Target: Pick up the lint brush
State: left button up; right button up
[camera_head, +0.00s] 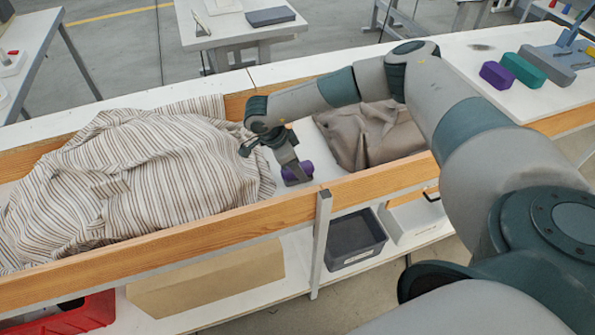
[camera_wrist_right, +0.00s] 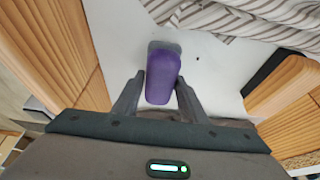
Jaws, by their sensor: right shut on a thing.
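The lint brush, a purple rounded block (camera_head: 305,168) with a grey part at its far end in the wrist view, is in the white-floored trough between the two cloths. It also shows in the right wrist view (camera_wrist_right: 163,80), between the two fingers. My right gripper (camera_head: 294,170) reaches down over the wooden rail and is shut on the brush. In the wrist view the gripper (camera_wrist_right: 158,96) has one finger on each side of its near end. I cannot tell whether the brush still touches the floor. My left gripper is not in view.
Striped cloth (camera_head: 140,175) is heaped left of the brush; folded brown-grey cloth (camera_head: 370,135) lies to its right. Wooden rails (camera_head: 170,245) border the trough. Purple (camera_head: 497,75), green (camera_head: 523,70) and grey (camera_head: 548,65) blocks stand on the right table. A dark bin (camera_head: 355,240) sits below.

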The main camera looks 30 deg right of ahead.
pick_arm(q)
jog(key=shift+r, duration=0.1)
pick_arm(e)
jog(key=shift+r, duration=0.15)
